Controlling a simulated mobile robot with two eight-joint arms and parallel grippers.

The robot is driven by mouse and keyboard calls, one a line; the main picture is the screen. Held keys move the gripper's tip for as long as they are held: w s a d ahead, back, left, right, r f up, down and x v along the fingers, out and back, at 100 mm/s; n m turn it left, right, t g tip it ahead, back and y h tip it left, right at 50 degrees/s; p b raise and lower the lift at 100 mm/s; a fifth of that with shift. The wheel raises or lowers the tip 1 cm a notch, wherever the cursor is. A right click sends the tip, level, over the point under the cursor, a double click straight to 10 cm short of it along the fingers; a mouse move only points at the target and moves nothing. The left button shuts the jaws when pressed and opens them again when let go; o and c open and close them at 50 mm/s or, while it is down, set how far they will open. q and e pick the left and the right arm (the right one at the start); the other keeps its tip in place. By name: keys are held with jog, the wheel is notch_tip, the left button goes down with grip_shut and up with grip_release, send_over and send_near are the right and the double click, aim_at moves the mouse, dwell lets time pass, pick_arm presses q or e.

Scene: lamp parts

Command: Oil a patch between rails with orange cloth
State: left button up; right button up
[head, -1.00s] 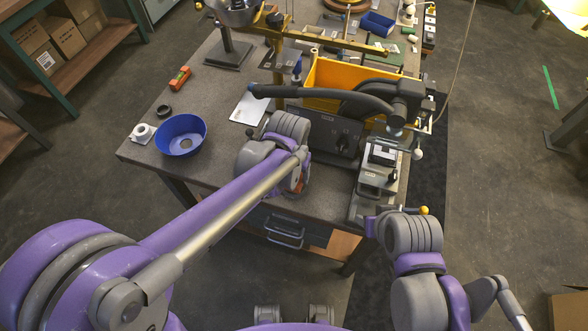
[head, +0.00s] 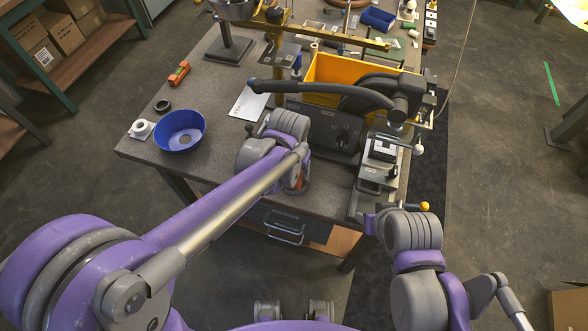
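I cannot make out the orange cloth for certain. A small orange-red patch (head: 300,177) shows beside my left wrist, mostly hidden by the arm. My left gripper (head: 276,143) is over the front of the bench, left of the grey and black machine (head: 380,163). Its fingers are hidden behind its own wrist. My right gripper (head: 408,232) is just past the bench's front right corner, in front of the machine. Its fingers are hidden too. The machine stands along the bench's right edge; rails and any oil patch on it cannot be told apart at this size.
A blue bowl (head: 180,131) and an orange and black tool (head: 179,73) are on the left of the bench (head: 215,100). A yellow bin (head: 335,72) stands behind a dark control box (head: 325,128). A long black lever arm (head: 330,90) crosses above this box.

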aim_at(294, 174)
pick_arm(q)
jog(key=shift+s+f+b, duration=0.1)
jog(key=shift+f+b, duration=0.25)
jog(key=shift+f, duration=0.2)
pick_arm(e)
jog(key=shift+s+f, duration=0.25)
jog(key=shift+f, duration=0.3)
dwell(0.8)
pick_arm(q)
jog(key=shift+r, duration=0.1)
jog(key=shift+r+p, duration=1.7)
jog(key=shift+r, duration=1.8)
pick_arm(e)
jog(key=r, duration=0.1)
jog(key=w+r, duration=0.1)
jog(key=r, duration=0.1)
jog(key=w+r, duration=0.1)
jog(key=r, duration=0.1)
jog(key=shift+w, duration=0.15)
